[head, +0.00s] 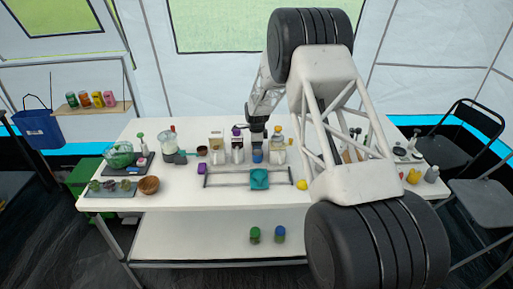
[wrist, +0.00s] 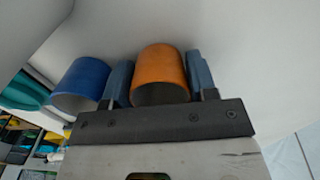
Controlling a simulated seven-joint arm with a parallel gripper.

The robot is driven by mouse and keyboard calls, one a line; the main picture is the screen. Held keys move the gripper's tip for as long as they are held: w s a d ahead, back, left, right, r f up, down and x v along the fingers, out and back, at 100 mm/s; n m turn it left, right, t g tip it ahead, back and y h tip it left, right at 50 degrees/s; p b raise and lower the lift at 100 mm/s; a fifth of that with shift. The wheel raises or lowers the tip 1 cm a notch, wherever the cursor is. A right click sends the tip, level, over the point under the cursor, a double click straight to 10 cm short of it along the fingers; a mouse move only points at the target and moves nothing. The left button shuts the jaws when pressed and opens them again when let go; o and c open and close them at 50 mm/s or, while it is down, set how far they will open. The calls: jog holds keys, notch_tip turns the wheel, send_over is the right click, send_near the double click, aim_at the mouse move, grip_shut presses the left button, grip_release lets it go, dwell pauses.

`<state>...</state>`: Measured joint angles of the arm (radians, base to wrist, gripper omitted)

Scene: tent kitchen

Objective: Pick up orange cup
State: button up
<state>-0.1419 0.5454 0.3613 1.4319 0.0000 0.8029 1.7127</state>
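The orange cup (wrist: 160,72) stands out in the wrist view, its mouth turned toward the camera. My gripper (wrist: 160,80) has one blue-grey finger on each side of it. In the head view my gripper (head: 257,135) points down at the white table's middle. The orange cup cannot be made out there.
A blue cup (wrist: 82,82) is close beside the left finger; it shows below my gripper in the head view (head: 257,156). Jars (head: 238,150) stand nearby on the white table (head: 225,202). A teal object (head: 260,179) on a grey frame lies in front. The table's front edge is clear.

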notch_tip(320, 180, up, 9)
dwell(1.3)
